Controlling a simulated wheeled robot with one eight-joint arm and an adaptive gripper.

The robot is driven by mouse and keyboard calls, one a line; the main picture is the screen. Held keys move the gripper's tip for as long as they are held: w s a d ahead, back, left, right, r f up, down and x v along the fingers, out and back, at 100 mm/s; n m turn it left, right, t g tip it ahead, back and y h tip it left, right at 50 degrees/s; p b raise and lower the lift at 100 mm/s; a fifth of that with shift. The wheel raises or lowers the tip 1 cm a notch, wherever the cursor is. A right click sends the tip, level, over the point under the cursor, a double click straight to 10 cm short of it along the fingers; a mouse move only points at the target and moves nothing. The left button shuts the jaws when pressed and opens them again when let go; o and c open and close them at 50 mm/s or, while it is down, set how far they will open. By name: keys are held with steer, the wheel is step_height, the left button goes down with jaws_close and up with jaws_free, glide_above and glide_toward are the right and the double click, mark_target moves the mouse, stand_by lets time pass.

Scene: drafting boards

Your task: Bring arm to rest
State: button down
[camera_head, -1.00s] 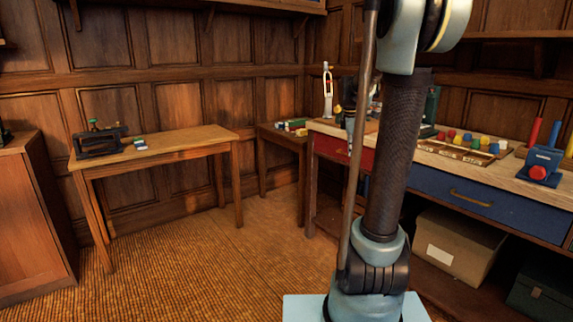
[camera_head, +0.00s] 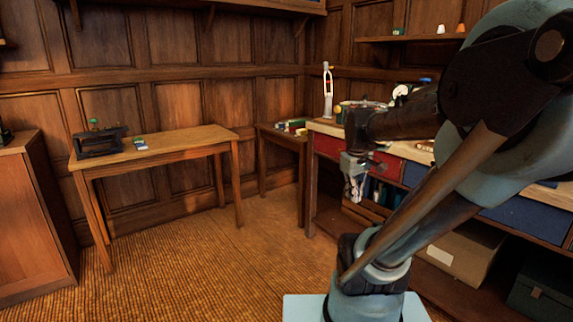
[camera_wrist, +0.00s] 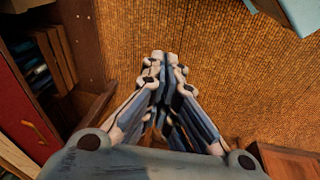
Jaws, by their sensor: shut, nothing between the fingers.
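My gripper (camera_head: 354,188) hangs from the end of my folded arm, in front of the workbench with the red and blue drawers, in the head view. Its fingers point down. In the wrist view my gripper (camera_wrist: 167,58) is shut, with its fingertips together and nothing between them. The woven floor lies below it. My arm hides much of the workbench.
The workbench (camera_head: 325,126) stands close behind my gripper, with an open lower shelf holding a cardboard box (camera_head: 462,255). A wooden table (camera_head: 180,140) with a dark device (camera_head: 97,142) stands at the left. The floor (camera_head: 215,262) between is clear.

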steer(key=s+a+f+m, duration=0.2)
steer(key=s+f+m, duration=0.3)
steer(key=s+f, duration=0.3)
steer(key=shift+s+f+m+y, duration=0.3)
steer(key=shift+s+f+y, duration=0.1)
steer(key=shift+s, duration=0.8)
steer(key=shift+a, duration=0.1)
